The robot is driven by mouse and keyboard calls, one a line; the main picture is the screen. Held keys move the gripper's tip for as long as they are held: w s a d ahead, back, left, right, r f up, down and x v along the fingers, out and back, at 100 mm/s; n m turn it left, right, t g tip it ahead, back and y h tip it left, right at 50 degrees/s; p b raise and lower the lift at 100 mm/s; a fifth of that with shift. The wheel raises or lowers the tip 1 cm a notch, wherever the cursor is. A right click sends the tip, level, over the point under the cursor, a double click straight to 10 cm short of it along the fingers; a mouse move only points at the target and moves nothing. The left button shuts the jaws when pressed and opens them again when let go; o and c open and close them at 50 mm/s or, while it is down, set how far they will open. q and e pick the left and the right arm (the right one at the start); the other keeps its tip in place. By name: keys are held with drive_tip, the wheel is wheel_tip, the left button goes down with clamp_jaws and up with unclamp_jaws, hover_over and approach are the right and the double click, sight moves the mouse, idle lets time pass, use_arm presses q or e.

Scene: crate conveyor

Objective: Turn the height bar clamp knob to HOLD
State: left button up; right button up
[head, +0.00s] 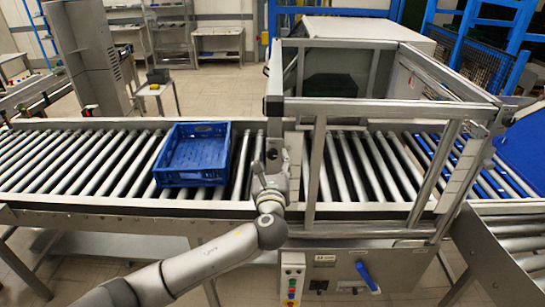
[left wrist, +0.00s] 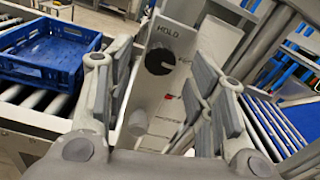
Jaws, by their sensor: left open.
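The black clamp knob (left wrist: 158,61) sits on a pale metal plate (left wrist: 150,95) in the left wrist view. The word HOLD is printed above it, and a small label to its right is partly hidden and hard to read. A pale notch shows on the knob's right side, but I cannot tell its exact setting. My left gripper (left wrist: 160,76) is open, its fingers on either side of the knob in the picture, with no clear contact. In the head view my left gripper (head: 270,172) is at the front post of the frame. My right gripper is not in view.
A blue crate (head: 193,181) stands on the roller conveyor (head: 70,165) left of the post. A metal frame (head: 370,103) spans the conveyor to the right. Below it are a button panel (head: 292,280) and a blue handle (head: 367,276).

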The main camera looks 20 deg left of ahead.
use_arm(q)
drive_tip(key=shift+w+a, duration=0.15)
drive_tip(key=shift+w, duration=0.45)
drive_tip(key=shift+c, duration=0.3)
drive_tip(key=c, duration=1)
